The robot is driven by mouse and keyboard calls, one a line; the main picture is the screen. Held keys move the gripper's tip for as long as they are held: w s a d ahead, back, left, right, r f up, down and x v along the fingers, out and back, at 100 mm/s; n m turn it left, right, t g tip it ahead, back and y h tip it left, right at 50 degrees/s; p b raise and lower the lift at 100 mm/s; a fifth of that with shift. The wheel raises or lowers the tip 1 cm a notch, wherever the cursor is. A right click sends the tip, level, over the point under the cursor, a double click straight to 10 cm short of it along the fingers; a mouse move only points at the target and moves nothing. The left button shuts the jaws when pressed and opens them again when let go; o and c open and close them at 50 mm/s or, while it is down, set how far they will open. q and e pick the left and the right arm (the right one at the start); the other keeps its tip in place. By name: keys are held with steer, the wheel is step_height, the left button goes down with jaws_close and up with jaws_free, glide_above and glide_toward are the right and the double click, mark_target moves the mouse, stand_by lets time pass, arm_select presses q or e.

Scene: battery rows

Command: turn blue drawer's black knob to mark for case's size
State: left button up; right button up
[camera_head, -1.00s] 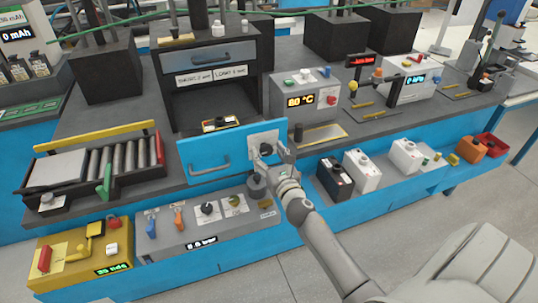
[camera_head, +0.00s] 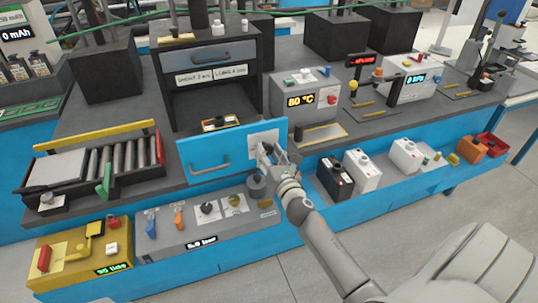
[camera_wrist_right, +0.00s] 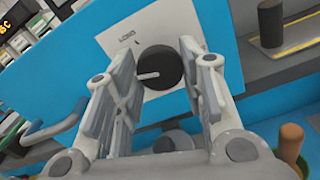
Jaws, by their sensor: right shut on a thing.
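The blue drawer (camera_head: 209,155) has a bar handle on its left and a white plate (camera_wrist_right: 121,35) on its right. The black knob (camera_wrist_right: 160,68) sits on this plate, with a white pointer line toward the left in the right wrist view. A mark labelled LONG (camera_wrist_right: 126,38) shows above and left of the knob. My right gripper (camera_head: 266,148) has its fingers on either side of the knob and is shut on it. The knob is largely hidden by the fingers in the head view. A small dark case (camera_head: 217,124) lies in the cabinet opening behind the drawer. My left gripper is out of view.
Above the opening, a grey drawer front (camera_head: 209,57) has white labels (camera_head: 212,75) below it. A roller tray (camera_head: 104,166) stands left. A grey control panel (camera_head: 205,237) lies below the blue drawer. A dark post (camera_wrist_right: 271,22) stands right of the plate.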

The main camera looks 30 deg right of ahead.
steer(key=m, duration=0.4)
steer(key=shift+m, duration=0.3)
steer(key=m, duration=1.2)
steer(key=m+p, duration=0.1)
steer(key=m, duration=0.3)
steer(key=m+p, duration=0.1)
steer(key=m, duration=0.3)
steer(key=m+p, duration=0.1)
steer(key=m, duration=0.3)
steer(key=shift+m, duration=0.3)
steer(key=shift+f+m+p, duration=0.1)
steer(key=shift+m+p, duration=0.45)
steer(key=shift+m, duration=1.45)
